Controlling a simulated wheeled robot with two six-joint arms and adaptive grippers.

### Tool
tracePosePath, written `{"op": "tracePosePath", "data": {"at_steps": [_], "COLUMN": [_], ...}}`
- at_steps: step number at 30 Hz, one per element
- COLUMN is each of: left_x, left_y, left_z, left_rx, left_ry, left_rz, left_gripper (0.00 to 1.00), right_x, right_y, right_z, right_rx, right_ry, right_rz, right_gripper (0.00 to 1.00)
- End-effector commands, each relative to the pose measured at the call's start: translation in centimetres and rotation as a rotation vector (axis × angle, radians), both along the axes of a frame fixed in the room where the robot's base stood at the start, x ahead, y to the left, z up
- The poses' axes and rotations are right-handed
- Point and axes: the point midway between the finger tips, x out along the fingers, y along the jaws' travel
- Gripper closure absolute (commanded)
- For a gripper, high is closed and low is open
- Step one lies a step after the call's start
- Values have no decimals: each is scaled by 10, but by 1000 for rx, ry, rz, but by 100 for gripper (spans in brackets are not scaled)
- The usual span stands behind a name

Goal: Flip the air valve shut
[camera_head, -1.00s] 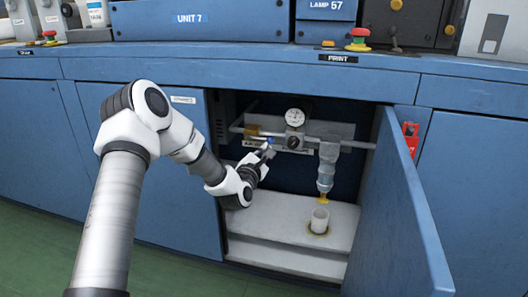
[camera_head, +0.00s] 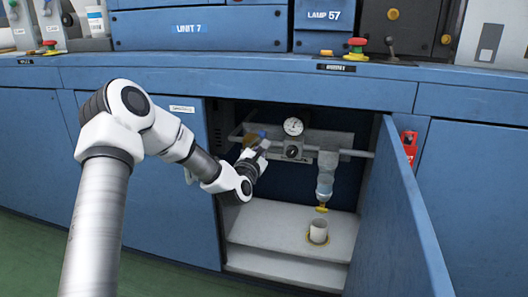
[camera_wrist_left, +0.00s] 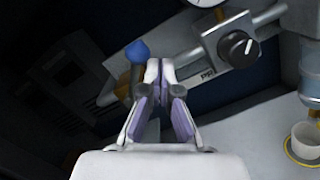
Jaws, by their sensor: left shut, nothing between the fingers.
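The air valve has a blue-tipped lever (camera_wrist_left: 138,51) and a brass-coloured body on a grey pipe inside the open cabinet. In the left wrist view the lever stands at a steep angle to the pipe, not in line with it. In the head view the lever tip (camera_head: 262,134) is small and partly blocked by my gripper. My left gripper (camera_head: 264,146) is shut and empty. In the left wrist view its fingertips (camera_wrist_left: 160,68) are just right of the lever; I cannot tell whether they touch it. My right gripper is in neither view.
Right of the valve are a black regulator knob (camera_wrist_left: 238,46), a pressure gauge (camera_head: 293,126) and a clear filter bowl (camera_head: 325,186). A white cup (camera_head: 318,232) stands on the cabinet floor below. The blue door (camera_head: 402,215) is open on the right.

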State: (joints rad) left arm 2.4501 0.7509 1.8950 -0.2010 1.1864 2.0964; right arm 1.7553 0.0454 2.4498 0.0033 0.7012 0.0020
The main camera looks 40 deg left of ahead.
Motion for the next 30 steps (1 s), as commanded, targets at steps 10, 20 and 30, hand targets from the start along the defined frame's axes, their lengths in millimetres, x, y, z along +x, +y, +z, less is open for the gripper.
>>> {"op": "tracePosePath", "data": {"at_steps": [10, 20, 30], "left_x": [-5, -11, -15], "left_y": [10, 22, 30], "left_z": [19, 28, 33], "left_rx": [-1, -124, -211], "left_ry": [-4, -63, -104], "left_rz": [1, 1, 1], "left_gripper": [100, 100, 100], "right_x": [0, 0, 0], "right_y": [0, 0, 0], "right_z": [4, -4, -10], "right_rx": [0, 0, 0], "right_ry": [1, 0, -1], "right_rz": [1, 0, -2], "right_gripper": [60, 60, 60]}}
